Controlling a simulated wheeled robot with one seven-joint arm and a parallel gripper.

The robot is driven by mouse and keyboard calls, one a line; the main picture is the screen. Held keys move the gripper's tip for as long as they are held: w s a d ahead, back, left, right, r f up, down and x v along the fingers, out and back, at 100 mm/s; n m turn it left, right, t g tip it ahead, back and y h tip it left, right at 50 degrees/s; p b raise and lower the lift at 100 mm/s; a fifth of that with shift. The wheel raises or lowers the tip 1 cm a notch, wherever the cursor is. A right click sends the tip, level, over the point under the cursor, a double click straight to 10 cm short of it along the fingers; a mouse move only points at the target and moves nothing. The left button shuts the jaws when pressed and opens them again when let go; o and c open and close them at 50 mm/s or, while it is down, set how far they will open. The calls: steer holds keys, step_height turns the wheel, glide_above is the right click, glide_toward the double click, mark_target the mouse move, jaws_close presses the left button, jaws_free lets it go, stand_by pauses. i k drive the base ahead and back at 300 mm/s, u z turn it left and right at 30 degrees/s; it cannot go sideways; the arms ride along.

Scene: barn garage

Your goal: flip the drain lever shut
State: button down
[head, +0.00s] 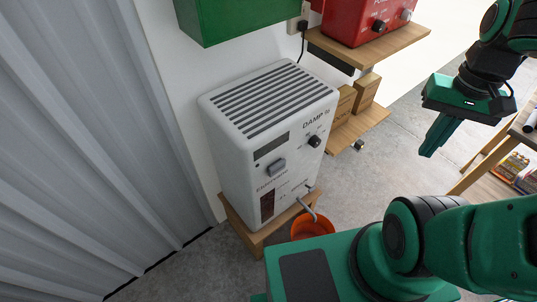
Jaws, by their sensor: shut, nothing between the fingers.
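A white dehumidifier (229,158) with a slotted top stands against the wall on a low wooden stand. A small grey drain fitting (307,207) sticks out low on the right of its front. The drain lever appears to be the small grey piece (310,188) just above it; its position is too small to tell. An orange bucket (313,226) stands below the drain. My gripper (429,152) hangs in the air at the right, well apart from the dehumidifier. It is shut and empty, with its fingers pointing down.
A wooden shelf (397,41) with a red machine (350,16) is at the top, and a lower shelf (352,130) holds cardboard boxes (366,90). A green box (240,18) hangs above the dehumidifier. A wooden table (525,127) stands at right. Bare concrete floor (385,165) lies between.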

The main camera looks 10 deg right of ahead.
mark_target(311, 189)
steer(key=z, duration=0.05)
steer(key=k, duration=1.35)
steer(key=u, duration=0.3)
steer(key=i, duration=1.05)
